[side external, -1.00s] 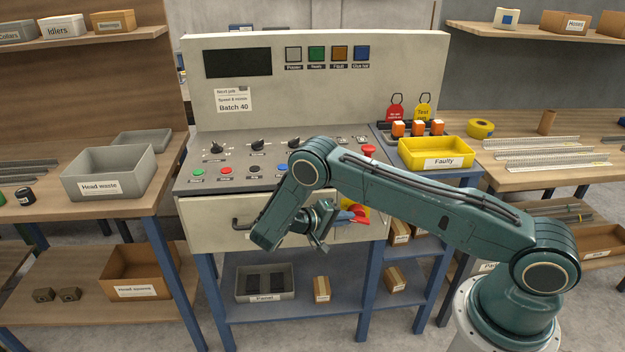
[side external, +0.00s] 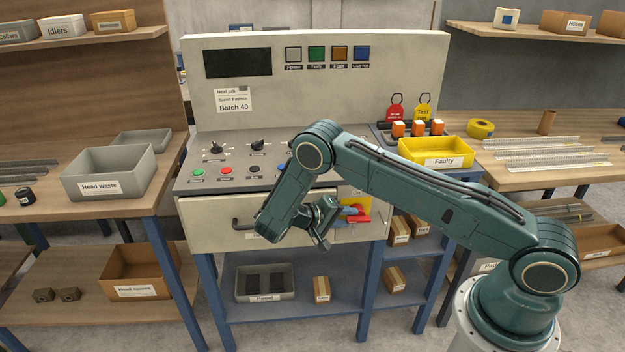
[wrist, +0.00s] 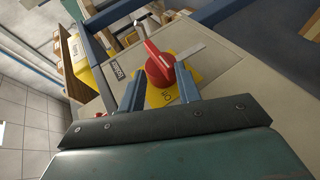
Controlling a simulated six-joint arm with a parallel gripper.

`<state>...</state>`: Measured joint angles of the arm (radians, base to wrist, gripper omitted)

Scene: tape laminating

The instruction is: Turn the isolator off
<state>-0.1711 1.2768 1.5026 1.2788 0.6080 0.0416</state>
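The isolator is a red rotary handle on a yellow plate, on the front of the control desk. The red handle (side external: 359,218) and yellow plate (side external: 354,191) show at the right of the desk front in the side view. In the wrist view the red handle (wrist: 158,66) stands ahead of my gripper, with a pale flat strip beside it. My gripper (wrist: 160,90) is open, its two blue-grey fingers apart on either side of the handle's line. I cannot tell whether they touch it. In the side view my gripper (side external: 341,214) is at the isolator and partly covers it.
A drawer handle (side external: 237,223) projects from the desk front to the left. Above are the desk's knobs and buttons. A yellow Faulty tray (side external: 437,148) and hanging tags (side external: 396,105) are to the right. A lower shelf with a grey bin (side external: 264,284) lies below.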

